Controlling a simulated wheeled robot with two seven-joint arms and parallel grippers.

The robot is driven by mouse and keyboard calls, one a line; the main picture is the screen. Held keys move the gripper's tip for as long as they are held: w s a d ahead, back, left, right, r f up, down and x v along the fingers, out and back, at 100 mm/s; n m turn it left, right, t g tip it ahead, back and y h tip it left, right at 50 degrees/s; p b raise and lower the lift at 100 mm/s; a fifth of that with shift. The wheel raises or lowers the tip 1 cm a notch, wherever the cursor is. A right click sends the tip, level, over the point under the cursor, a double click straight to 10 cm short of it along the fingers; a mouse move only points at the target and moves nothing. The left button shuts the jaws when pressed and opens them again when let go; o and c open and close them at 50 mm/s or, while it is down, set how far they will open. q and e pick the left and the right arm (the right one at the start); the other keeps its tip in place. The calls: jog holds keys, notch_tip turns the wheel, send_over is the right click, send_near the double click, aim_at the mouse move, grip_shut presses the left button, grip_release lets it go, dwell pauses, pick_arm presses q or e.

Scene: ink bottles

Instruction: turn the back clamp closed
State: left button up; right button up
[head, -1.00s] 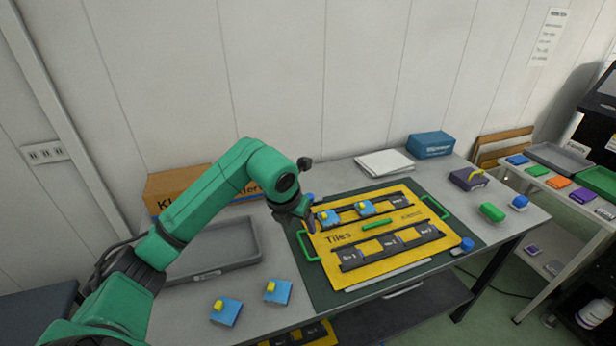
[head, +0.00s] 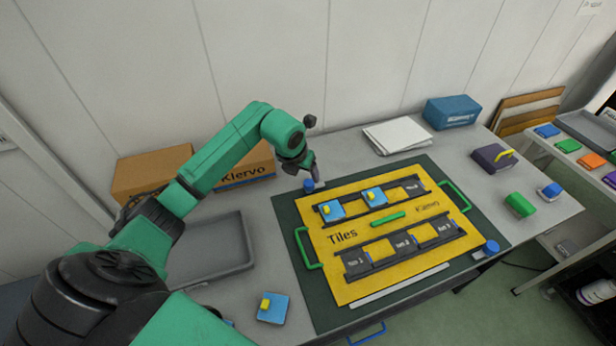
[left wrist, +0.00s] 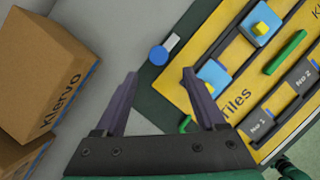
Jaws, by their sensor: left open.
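The back clamp (head: 308,185) has a round blue knob and a short grey bar, at the back left corner of the yellow tile board (head: 330,262). In the left wrist view the clamp (left wrist: 158,55) shows ahead of the fingertips. Its bar points along the board's back edge and appears not to lie over the board. My left gripper (head: 314,172) is open and empty, above and close to the clamp. In the left wrist view its dark fingers (left wrist: 159,74) stand apart with nothing between them. My right gripper is not in view.
A second blue-knobbed clamp (head: 491,247) sits at the board's front right. Blue tiles (head: 330,209) with yellow knobs stand in the back row. Cardboard boxes (head: 245,168) and a grey tray (head: 207,250) are to the left. White sheets (head: 396,137) lie behind the board.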

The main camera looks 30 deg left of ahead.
aim_at(308, 183)
pick_arm(q)
jog(key=p+x, duration=0.1)
jog(key=x, duration=0.6)
jog(key=shift+w+a+f, duration=0.15)
jog(key=shift+w+f, duration=0.15)
jog(key=shift+f, duration=0.1)
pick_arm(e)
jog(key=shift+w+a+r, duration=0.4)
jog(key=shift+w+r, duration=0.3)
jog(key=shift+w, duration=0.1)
pick_arm(q)
jog(key=shift+c, duration=1.2)
grip_shut()
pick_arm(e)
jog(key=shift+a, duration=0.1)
pick_arm(q)
jog(key=shift+f, duration=0.1)
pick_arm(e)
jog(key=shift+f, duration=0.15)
